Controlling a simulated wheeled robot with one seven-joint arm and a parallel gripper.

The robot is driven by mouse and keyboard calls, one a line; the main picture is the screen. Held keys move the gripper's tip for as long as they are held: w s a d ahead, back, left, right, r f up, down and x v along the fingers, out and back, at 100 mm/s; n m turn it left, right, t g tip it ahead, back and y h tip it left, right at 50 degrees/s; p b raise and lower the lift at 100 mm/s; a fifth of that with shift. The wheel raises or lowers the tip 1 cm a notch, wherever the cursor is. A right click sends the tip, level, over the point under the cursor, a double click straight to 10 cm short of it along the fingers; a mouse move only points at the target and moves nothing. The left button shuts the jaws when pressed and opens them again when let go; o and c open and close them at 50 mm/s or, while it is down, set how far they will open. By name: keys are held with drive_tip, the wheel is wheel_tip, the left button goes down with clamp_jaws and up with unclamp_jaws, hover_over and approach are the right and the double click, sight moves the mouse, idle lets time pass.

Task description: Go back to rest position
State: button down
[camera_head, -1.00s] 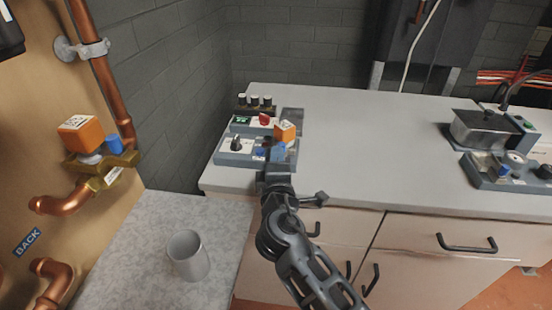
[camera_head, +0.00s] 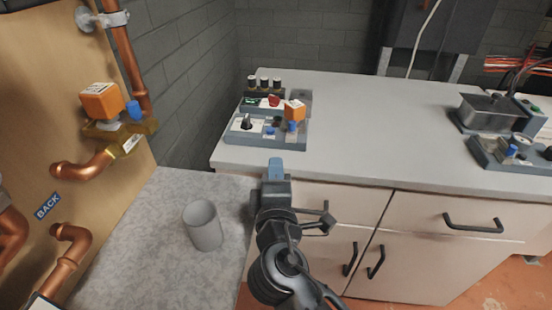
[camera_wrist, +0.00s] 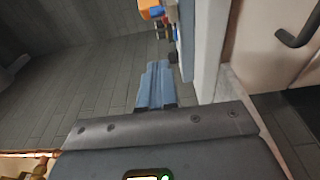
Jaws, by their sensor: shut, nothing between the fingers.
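My gripper (camera_head: 275,167) is in front of the white counter's front edge, below the grey-blue control panel (camera_head: 290,135). Its blue fingers are together and empty. In the wrist view my gripper (camera_wrist: 154,72) shows shut fingers beside the counter's edge, touching nothing that I can see. The panel carries an orange block (camera_head: 294,111), a red knob, a black knob and blue parts. The gripper is apart from the panel.
A white counter (camera_head: 360,125) with drawers and black handles (camera_head: 473,223) stands ahead. A grey cup (camera_head: 203,225) stands on the speckled lower surface to the left. Copper pipes (camera_head: 127,55) and an orange-topped valve (camera_head: 101,100) are on a wooden board. A second panel (camera_head: 505,153) is at right.

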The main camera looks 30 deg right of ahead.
drive_tip(key=shift+s+a, duration=0.25)
drive_tip(key=shift+s, duration=0.15)
drive_tip(key=s+f+m+g+y, duration=0.15)
drive_tip(key=s+f+y, duration=0.3)
drive_tip(key=s, duration=0.55)
drive_tip(key=s+f+m+y, duration=0.25)
drive_tip(key=s+f, duration=0.35)
drive_tip(key=s, duration=0.4)
drive_tip(key=s+r+m, duration=0.4)
drive_tip(key=s+r, duration=0.1)
drive_tip(key=s, duration=0.4)
drive_tip(key=s+d+r+m+y, duration=0.1)
drive_tip(key=s+r+m, duration=0.3)
drive_tip(key=s, duration=0.5)
drive_tip(key=shift+s+d+r+m, duration=0.15)
drive_tip(key=shift+d+r+m, duration=0.15)
drive_tip(key=shift+r, duration=0.25)
